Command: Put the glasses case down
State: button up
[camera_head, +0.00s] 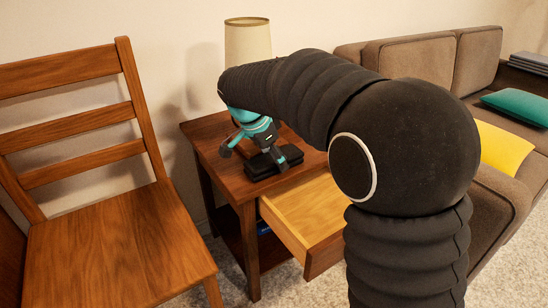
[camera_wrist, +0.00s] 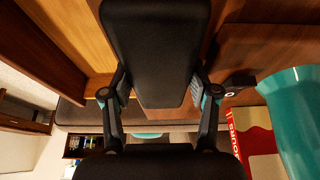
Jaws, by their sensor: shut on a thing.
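The glasses case is a dark, elongated case (camera_head: 262,166) at the top of the wooden side table (camera_head: 212,140) in the head view. My gripper (camera_head: 254,154), black with teal parts, points down at it and is shut on it. In the wrist view the case (camera_wrist: 155,50) fills the upper middle, between the two fingers of my gripper (camera_wrist: 158,92). The case is at or just above the tabletop; I cannot tell whether it touches. My arm hides the right back of the table.
The table's drawer (camera_head: 302,222) is pulled open at the front. A lamp (camera_head: 247,40) stands behind. A wooden chair (camera_head: 105,235) is at left, a brown sofa (camera_head: 410,55) at right. A teal vessel-like object (camera_wrist: 293,110) and red lettered item (camera_wrist: 236,140) show in the wrist view.

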jog(key=o, duration=0.9)
jog(key=p+v, duration=0.2)
jog(key=v, duration=1)
jog(key=shift+r, duration=0.2)
jog(key=s+d+n+y, duration=0.2)
jog(key=s+d+n, duration=0.3)
jog(key=s+d, duration=0.75)
jog(key=s+d+f+n+t+y, duration=0.1)
jog(key=s+d+f+n+t, duration=0.2)
jog(key=s, duration=1)
jog(key=shift+d+f+n+y, duration=0.4)
jog(key=shift+d+f+n, duration=1.2)
jog(key=shift+d+f, duration=1.1)
jog(key=shift+a+f, duration=0.25)
